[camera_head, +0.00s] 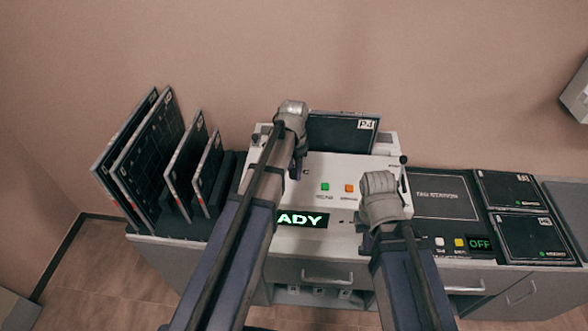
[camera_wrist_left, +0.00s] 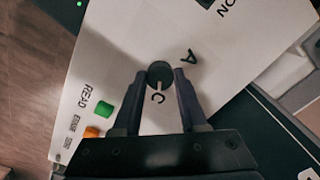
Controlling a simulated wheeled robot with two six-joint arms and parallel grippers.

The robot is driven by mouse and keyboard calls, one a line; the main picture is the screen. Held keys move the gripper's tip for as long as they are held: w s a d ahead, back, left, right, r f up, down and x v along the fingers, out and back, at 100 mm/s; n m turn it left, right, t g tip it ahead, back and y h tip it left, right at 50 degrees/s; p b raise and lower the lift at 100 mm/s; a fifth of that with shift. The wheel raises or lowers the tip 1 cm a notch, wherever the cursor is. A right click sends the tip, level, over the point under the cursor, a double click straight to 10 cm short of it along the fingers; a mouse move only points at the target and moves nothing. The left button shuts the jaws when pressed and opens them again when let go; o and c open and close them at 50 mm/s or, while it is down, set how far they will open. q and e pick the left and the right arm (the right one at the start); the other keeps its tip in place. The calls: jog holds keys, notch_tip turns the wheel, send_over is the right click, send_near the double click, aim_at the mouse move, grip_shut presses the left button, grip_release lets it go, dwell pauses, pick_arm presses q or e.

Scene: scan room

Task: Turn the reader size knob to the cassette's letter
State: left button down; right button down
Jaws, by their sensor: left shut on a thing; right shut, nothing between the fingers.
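The size knob (camera_wrist_left: 158,70) is a small dark round knob on the white reader panel (camera_wrist_left: 120,45). Its white mark points at the letter C; a letter A is printed nearby. My left gripper (camera_wrist_left: 159,78) is shut on the knob, one finger on each side. In the head view my left gripper (camera_head: 296,172) hides the knob. A dark cassette (camera_head: 340,137) with a white label stands at the back of the reader; I cannot read its letter surely. My right gripper (camera_head: 368,240) is shut and empty over the reader's right front.
The reader has a green button (camera_head: 325,187), an orange button (camera_head: 349,188) and a lit display (camera_head: 302,220) showing "ADY", partly hidden. Several dark plates stand in a rack (camera_head: 225,165) at left. A tag station (camera_head: 441,197) and flat dark cassettes (camera_head: 530,238) lie at right.

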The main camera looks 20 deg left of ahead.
pick_arm(q)
jog(key=shift+n, duration=0.4)
jog(key=n, duration=0.5)
jog(key=shift+n, duration=0.3)
jog(key=n, duration=0.5)
jog(key=shift+n, duration=0.4)
jog(key=shift+c, duration=2.2)
grip_release()
